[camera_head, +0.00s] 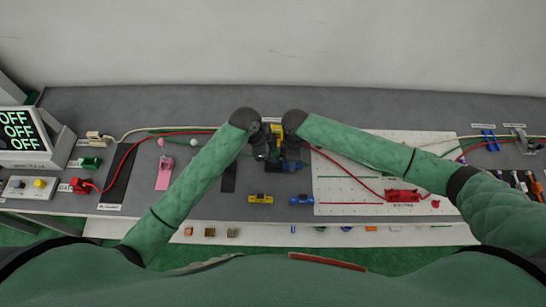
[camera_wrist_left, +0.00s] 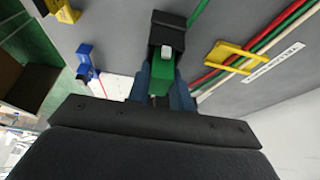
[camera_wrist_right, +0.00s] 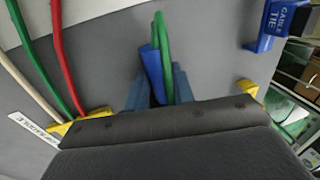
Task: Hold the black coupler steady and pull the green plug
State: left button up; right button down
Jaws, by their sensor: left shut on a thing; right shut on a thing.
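The green plug (camera_wrist_left: 161,72), with a white latch on top, sits between the fingers of my left gripper (camera_wrist_left: 163,88), which is shut on it. The black coupler (camera_wrist_left: 168,28) is just beyond the plug, against its front end; a green cable leads away from it. My right gripper (camera_wrist_right: 158,92) is shut on a bright blue piece (camera_wrist_right: 152,72) with a green cable (camera_wrist_right: 162,38) running along it. The black coupler is not recognisable in the right wrist view. In the head view both grippers are close together at mid-table, and the arms hide most of the parts.
Red, green and cream cables run past a yellow saddle (camera_wrist_left: 232,54) with a label. A blue cable-tie holder (camera_wrist_right: 268,38) stands on the right wrist view's right.

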pick_arm(q)
jog(key=shift+r, duration=0.75)
grip_shut()
dwell(0.9)
jog(key=shift+r, duration=1.85)
jog(key=shift+r, duration=0.1)
jog(key=shift+r, duration=0.9)
pick_arm(e)
jog(key=c, duration=1.1)
grip_release()
notch_tip(320, 180, up, 12)
jog(key=w, duration=0.2)
jog(key=shift+w, duration=0.15)
